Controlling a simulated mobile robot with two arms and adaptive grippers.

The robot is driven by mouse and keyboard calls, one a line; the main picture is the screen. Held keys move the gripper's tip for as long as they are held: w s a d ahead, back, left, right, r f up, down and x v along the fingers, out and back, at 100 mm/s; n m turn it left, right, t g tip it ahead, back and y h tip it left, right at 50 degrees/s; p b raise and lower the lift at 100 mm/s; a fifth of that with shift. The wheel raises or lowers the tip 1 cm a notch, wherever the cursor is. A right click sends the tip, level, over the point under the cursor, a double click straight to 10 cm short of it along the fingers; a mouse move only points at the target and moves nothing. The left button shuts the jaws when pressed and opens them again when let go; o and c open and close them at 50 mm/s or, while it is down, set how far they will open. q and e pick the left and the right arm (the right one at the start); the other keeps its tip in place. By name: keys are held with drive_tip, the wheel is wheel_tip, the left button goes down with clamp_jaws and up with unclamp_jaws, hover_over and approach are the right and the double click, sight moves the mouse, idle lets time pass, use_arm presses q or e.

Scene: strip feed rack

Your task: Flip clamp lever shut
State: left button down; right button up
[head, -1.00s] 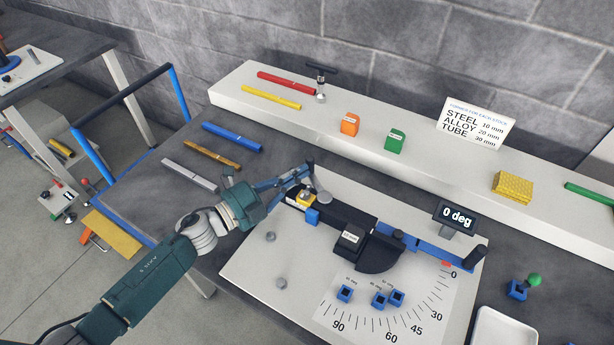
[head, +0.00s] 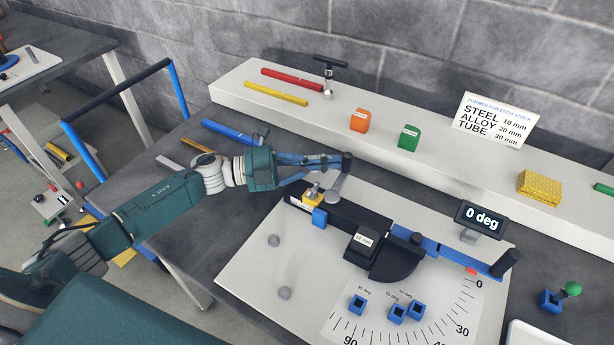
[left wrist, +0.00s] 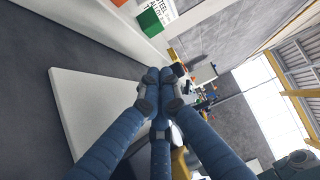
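The bending fixture's black body (head: 345,222) lies on a pale board. At its left end are a yellow clamp block (head: 314,194) and a blue block (head: 319,216). Beside them a grey lever with a dark grip (head: 343,178) rises from a round grey foot and leans to the right and back. My left gripper (head: 340,160) is at the lever's dark top, seemingly touching it. In the left wrist view its blue fingers (left wrist: 160,82) come together at the tips, with no clear object between them. My right gripper is out of view.
A white shelf (head: 440,165) behind holds red and yellow strips, an orange block (head: 359,120), a green block (head: 408,137) and a sign. A display (head: 480,218) reads 0 deg. A blue bending arm (head: 455,256) extends right.

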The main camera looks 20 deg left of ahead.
use_arm(q)
drive_tip(key=shift+w+d, duration=0.15)
drive_tip(key=shift+d, duration=0.2)
idle(0.5)
drive_tip(key=shift+s+a, duration=0.2)
drive_tip(key=shift+a, duration=0.1)
drive_tip(key=v, duration=1.1)
drive_tip(key=shift+s+a+f, duration=0.1)
drive_tip(key=shift+s+a, duration=0.05)
drive_tip(key=shift+a, duration=0.1)
